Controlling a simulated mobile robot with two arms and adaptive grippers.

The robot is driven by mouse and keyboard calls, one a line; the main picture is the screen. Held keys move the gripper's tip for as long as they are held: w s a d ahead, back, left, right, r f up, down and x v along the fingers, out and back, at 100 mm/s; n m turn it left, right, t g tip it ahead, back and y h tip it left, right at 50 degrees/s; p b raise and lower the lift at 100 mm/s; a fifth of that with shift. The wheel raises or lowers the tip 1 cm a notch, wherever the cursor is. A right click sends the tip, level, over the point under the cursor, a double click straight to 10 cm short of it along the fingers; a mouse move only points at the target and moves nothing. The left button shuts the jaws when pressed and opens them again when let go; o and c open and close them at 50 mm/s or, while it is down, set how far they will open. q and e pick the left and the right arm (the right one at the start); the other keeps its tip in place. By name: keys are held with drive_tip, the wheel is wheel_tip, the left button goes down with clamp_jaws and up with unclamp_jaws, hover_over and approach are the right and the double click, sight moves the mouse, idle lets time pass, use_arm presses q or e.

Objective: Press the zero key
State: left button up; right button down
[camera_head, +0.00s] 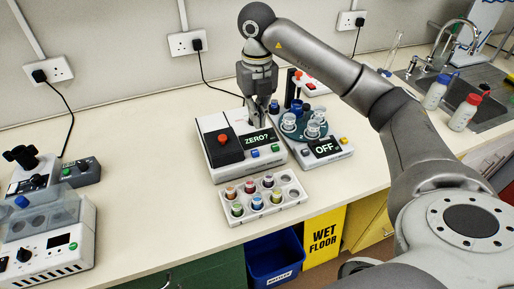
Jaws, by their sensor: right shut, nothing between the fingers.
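A white device (217,167) stands mid-bench with a dark display (257,140) reading "ZERO?". A red knob or button (222,139) sits on its black left part. A green key (254,154) and a blue key (275,149) are on its front face; their labels are too small to read, so I cannot tell which is the zero key. My right gripper (258,123) is shut and empty, pointing down over the device just behind the display. Whether its tips touch the device cannot be told. My left gripper is not in view.
A second unit (341,158) with a carousel and an "OFF" display stands close on the right. A rack of coloured vials (231,212) lies in front. More instruments (50,250) are at far left. Bottles (464,112) stand by the sink. The bench left of the device is clear.

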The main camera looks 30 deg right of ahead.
sight(255, 153)
wheel_tip(255, 153, down, 12)
drive_tip(key=p, duration=0.4)
drive_tip(key=shift+f, duration=0.1)
